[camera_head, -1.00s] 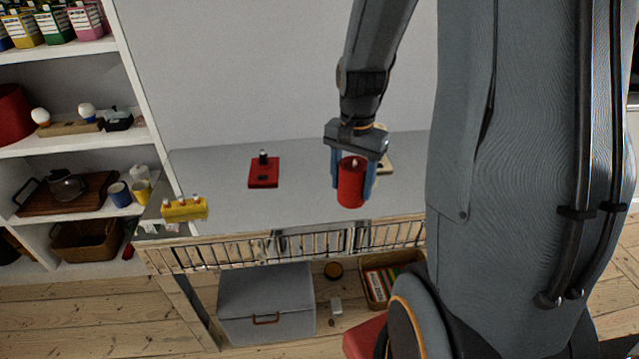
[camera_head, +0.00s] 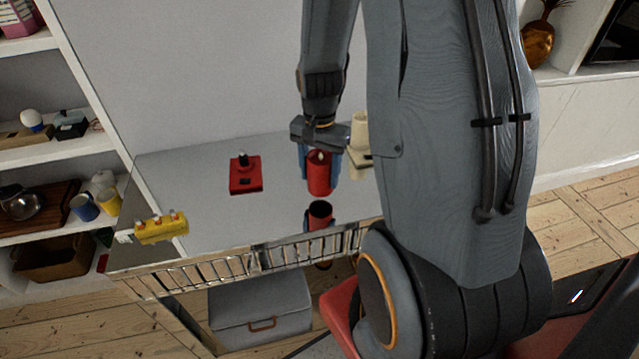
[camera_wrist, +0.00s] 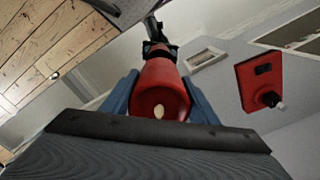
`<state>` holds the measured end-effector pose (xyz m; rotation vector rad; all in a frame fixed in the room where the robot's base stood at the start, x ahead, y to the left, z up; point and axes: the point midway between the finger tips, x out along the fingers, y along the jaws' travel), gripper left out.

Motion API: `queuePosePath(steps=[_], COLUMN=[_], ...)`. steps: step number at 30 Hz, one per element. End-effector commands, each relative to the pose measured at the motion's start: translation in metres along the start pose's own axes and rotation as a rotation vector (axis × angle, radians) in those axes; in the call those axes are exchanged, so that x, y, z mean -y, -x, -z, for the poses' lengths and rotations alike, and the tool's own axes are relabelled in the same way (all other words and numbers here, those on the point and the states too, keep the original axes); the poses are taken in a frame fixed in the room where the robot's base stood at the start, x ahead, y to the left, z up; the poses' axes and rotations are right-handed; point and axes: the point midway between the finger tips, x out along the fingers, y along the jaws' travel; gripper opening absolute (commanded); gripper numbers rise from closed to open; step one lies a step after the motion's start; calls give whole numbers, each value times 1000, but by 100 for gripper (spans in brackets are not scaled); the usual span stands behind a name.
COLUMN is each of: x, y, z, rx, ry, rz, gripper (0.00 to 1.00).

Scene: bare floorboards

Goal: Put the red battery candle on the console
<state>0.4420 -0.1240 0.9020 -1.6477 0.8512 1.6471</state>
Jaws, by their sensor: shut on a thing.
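The red battery candle (camera_head: 319,174), a red cylinder with a pale flame tip, is upright between the blue fingers of my gripper (camera_head: 320,166). My gripper is shut on it. In the wrist view the candle (camera_wrist: 160,88) fills the middle between both fingers (camera_wrist: 160,98). The console (camera_head: 205,212) is a grey-topped table with a barred metallic front edge. The candle is over the front right part of its top. A dark-ended red shape below the candle looks like its reflection, with a space between them.
A red block with a black knob (camera_head: 245,175) lies on the console, left of the candle. A yellow block with several knobs (camera_head: 161,227) is at the left end. A cream cylinder (camera_head: 359,131) stands close behind my gripper. A grey chest (camera_head: 260,309) is underneath. Shelves stand left.

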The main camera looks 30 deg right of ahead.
Motion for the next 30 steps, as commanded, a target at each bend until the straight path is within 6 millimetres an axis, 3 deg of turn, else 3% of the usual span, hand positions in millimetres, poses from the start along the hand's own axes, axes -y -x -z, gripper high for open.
queuePosePath(steps=[10, 24, 25, 27, 30], x=[0, 1, 1, 1, 1], y=[-37, -45, -44, -44, -44], z=[-1, -1, -1, -1, -1], rx=[1, 0, 0, 0, 0], ry=[3, 3, 3, 3, 3], rz=[-1, 0, 0, 0, 0], gripper=[27, 27, 59, 71, 72])
